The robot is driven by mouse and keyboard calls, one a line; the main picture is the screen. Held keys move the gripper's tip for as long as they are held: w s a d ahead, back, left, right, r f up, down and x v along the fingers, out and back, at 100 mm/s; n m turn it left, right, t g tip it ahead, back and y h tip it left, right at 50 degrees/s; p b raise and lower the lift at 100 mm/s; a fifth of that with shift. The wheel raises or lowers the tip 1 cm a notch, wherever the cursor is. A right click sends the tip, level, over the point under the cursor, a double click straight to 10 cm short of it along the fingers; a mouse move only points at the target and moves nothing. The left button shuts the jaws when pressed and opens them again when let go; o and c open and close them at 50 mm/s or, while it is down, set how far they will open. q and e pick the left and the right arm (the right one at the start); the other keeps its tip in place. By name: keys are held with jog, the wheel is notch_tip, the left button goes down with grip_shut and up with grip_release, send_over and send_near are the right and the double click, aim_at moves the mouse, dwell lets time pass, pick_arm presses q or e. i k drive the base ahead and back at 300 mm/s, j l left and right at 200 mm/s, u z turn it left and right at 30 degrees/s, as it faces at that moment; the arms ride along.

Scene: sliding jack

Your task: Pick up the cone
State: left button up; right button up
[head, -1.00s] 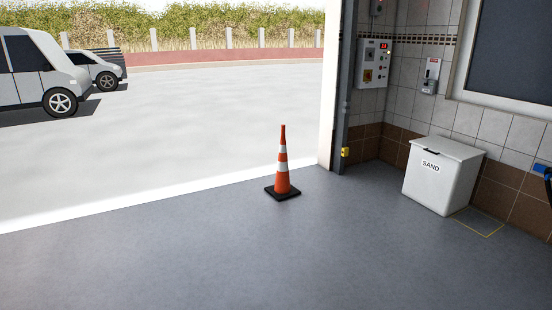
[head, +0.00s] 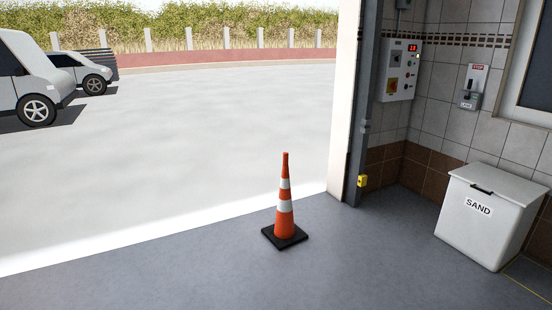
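The orange cone (head: 284,205) has two white bands and a square black base. It stands upright on the grey floor in the head view, a little right of the middle, just inside the bright edge of the doorway. Nothing touches it and it is fully visible. Neither of my grippers shows in the head view.
A white sand box (head: 489,215) stands at the right by the tiled wall. A control panel (head: 399,70) hangs on that wall, beside the door post (head: 362,110). The floor (head: 200,285) before the cone is clear. Parked vehicles (head: 38,80) stand outside at the left.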

aim_at(285, 233)
jog(key=i, duration=3)
jog(key=i+l+u, duration=0.15)
jog(key=i, duration=1.4)
jog(key=u, duration=0.05)
